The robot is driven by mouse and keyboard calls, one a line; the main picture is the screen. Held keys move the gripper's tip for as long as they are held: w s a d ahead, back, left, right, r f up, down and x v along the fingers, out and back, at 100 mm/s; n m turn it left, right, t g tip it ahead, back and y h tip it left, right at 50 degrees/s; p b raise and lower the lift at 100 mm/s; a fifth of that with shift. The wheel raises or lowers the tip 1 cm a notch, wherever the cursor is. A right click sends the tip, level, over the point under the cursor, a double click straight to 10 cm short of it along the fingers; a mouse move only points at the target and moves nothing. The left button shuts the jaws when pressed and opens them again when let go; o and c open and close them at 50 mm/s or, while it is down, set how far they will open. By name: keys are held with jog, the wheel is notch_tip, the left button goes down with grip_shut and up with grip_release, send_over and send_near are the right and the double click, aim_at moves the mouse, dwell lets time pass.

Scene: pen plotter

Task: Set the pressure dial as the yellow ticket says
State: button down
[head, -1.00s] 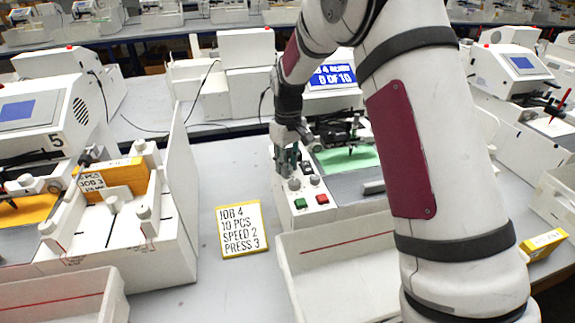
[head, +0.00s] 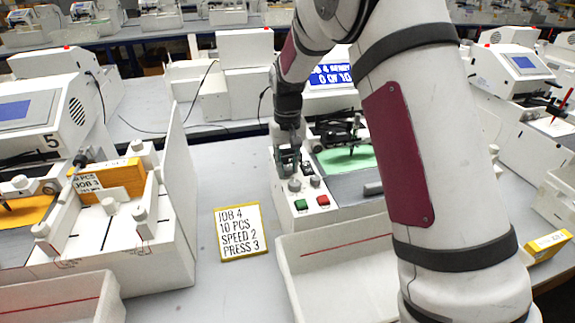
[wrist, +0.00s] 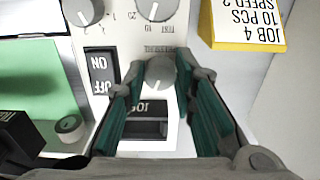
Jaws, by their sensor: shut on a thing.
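The yellow-edged ticket (head: 240,231) lies flat on the table and reads JOB 4, 10 PCS, SPEED 2, PRESS 3. Part of it shows in the wrist view (wrist: 243,22). My gripper (head: 288,166) is low over the plotter's control panel (head: 306,205). In the wrist view my gripper (wrist: 160,80) has its fingers on either side of a round grey dial (wrist: 160,72), shut on it.
Green (head: 301,204) and red (head: 323,200) buttons are at the panel's front. The blue display (head: 331,75) reads 0 OF 10. A white tray (head: 340,262) stands in front.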

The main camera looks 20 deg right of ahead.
aim_at(287, 168)
jog(key=c, duration=1.3)
grip_release()
jog(key=shift+r, duration=0.1)
jog(key=shift+r, duration=5.95)
